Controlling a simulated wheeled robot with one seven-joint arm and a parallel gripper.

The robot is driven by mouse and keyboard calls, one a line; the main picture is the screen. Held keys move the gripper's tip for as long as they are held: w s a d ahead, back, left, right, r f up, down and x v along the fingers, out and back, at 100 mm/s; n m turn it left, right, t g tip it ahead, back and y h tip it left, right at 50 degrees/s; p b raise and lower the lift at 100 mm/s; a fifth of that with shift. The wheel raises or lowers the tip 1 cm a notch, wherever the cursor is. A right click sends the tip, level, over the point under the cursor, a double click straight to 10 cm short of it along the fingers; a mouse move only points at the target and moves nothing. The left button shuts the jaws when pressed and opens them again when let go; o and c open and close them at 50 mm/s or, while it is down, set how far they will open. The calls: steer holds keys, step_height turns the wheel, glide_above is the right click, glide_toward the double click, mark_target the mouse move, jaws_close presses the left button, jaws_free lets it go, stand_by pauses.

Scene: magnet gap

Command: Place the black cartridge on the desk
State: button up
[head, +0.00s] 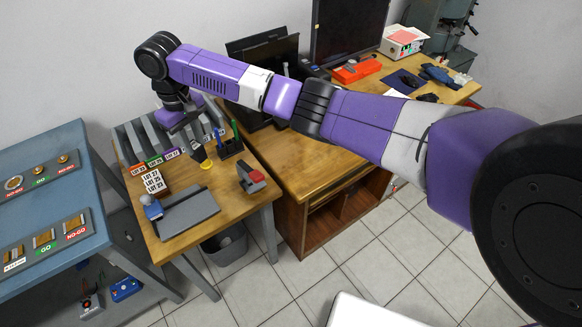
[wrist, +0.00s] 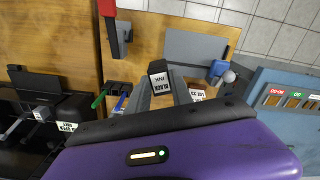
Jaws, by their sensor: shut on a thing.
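The black cartridge (wrist: 158,68) has a white label reading black ink. It sits between the two fingers of my gripper (wrist: 161,90) in the wrist view, and the fingers are shut on it. In the head view my gripper (head: 196,143) reaches down over the small wooden desk (head: 237,211), with the dark cartridge (head: 198,154) at its tip, partly hidden by the fingers. The cartridge appears to be above the desk top; the exact gap is hard to tell. The desk also shows in the wrist view (wrist: 148,38).
A pen holder (head: 231,148), a yellow disc (head: 206,165), a red-and-grey device (head: 250,178) and a grey board (head: 188,214) surround the gripper. A blue bench (head: 40,150) stands left; a larger wooden desk (head: 300,165) stands right.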

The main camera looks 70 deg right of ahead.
steer(key=s+d+r+m+p, duration=0.15)
steer(key=s+d, duration=0.25)
steer(key=d, duration=0.6)
steer(key=s+d+f+m+p, duration=0.1)
steer(key=s+d+f+m, duration=0.15)
steer(key=s+d, duration=1.05)
steer(key=shift+s+a+f+b, duration=0.3)
steer(key=shift+f+b, duration=1.05)
steer(key=shift+f, duration=1.85)
steer(key=shift+s+a+f+b, duration=0.3)
steer(key=shift+f+b, duration=1.1)
steer(key=shift+f, duration=1.8)
steer(key=shift+s+a+f+b, duration=0.15)
steer(key=shift+s+f+b, duration=0.3)
steer(key=shift+f+b, duration=1.85)
steer(key=shift+f+p, duration=0.9)
steer(key=shift+f, duration=0.05)
steer(key=shift+f, duration=0.15)
steer(key=o, duration=1)
steer(key=shift+o, duration=0.2)
